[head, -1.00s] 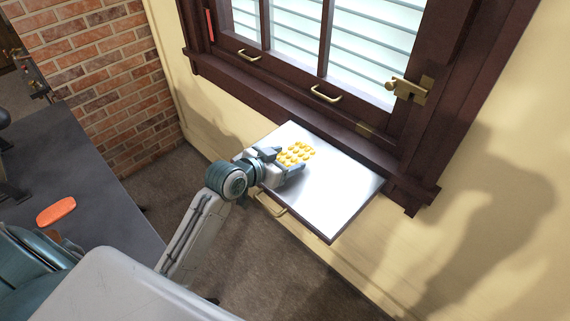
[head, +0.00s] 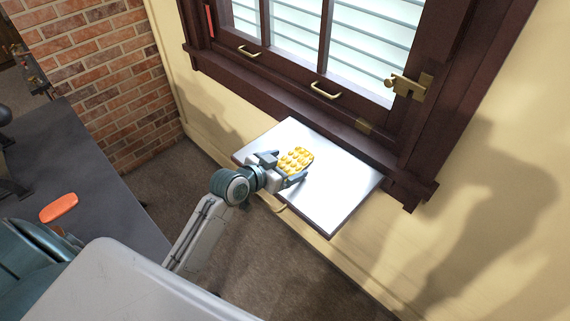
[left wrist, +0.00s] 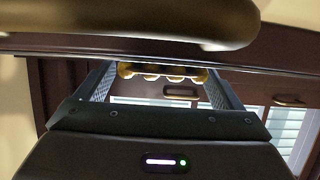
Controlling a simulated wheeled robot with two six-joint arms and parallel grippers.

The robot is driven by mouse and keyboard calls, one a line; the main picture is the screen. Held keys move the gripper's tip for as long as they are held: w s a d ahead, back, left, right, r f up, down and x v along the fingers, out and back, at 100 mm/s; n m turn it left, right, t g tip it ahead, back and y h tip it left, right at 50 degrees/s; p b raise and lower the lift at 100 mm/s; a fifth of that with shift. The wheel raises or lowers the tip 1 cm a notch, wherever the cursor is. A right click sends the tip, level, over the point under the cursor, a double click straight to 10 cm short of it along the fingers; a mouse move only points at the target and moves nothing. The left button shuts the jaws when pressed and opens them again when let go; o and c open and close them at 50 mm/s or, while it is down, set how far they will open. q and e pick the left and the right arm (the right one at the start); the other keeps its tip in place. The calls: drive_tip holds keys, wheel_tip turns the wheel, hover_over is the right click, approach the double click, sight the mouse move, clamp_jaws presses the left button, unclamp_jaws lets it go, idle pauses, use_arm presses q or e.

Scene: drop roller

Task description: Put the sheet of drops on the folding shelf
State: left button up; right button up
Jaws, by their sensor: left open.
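The sheet of drops (head: 296,160) is a small pale sheet with several yellow drops on top. In the head view it is over the folding shelf (head: 335,190), towards its left-back part; I cannot tell if it lies fully flat. The shelf is a shiny metal plate below the window. My left gripper (head: 284,168) is open at the near side of the sheet. In the left wrist view the sheet's edge (left wrist: 162,72) shows as a yellow row between the spread fingers of my left gripper (left wrist: 160,85). My right gripper is not in view.
A dark wooden window frame (head: 285,95) with brass handles (head: 326,91) and a latch rises behind the shelf. The right and front of the shelf are bare. A grey table (head: 90,160) with an orange oval object (head: 58,208) stands at left.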

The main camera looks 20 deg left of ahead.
use_arm(q)
drive_tip(key=shift+r, duration=0.25)
drive_tip(key=p+v, duration=0.7)
drive_tip(key=v, duration=0.5)
drive_tip(key=shift+w, duration=0.1)
idle(0.9)
